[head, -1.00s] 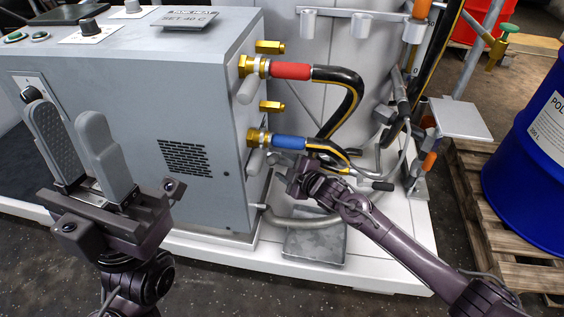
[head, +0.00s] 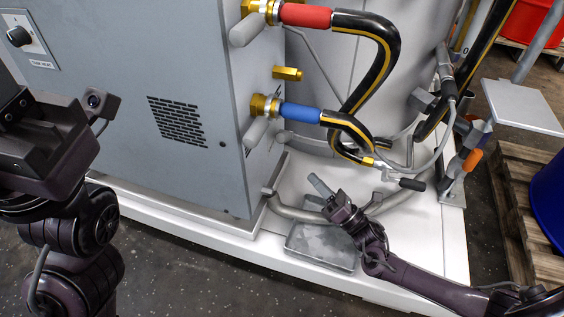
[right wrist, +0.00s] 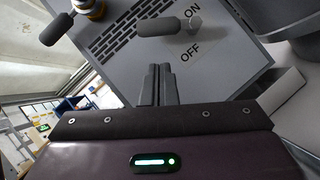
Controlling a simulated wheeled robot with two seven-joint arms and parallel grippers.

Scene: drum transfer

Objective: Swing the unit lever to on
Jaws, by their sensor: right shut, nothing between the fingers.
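The lever (right wrist: 168,26) is a dark grey handle on a round pivot, in the right wrist view. The unit (head: 150,110) fills the left of the head view, where I cannot pick out this lever. My right gripper (head: 317,182) is shut and empty, low beside the unit's right side. In the right wrist view its fingertips (right wrist: 158,68) point at the panel, apart from the lever in the picture. My left gripper's body is at the left edge; its fingers are cut off.
Hoses with a red sleeve (head: 306,15) and a blue sleeve (head: 300,113) leave brass fittings and loop above my right gripper. A pallet (head: 515,190) and a blue drum (head: 551,200) stand at right.

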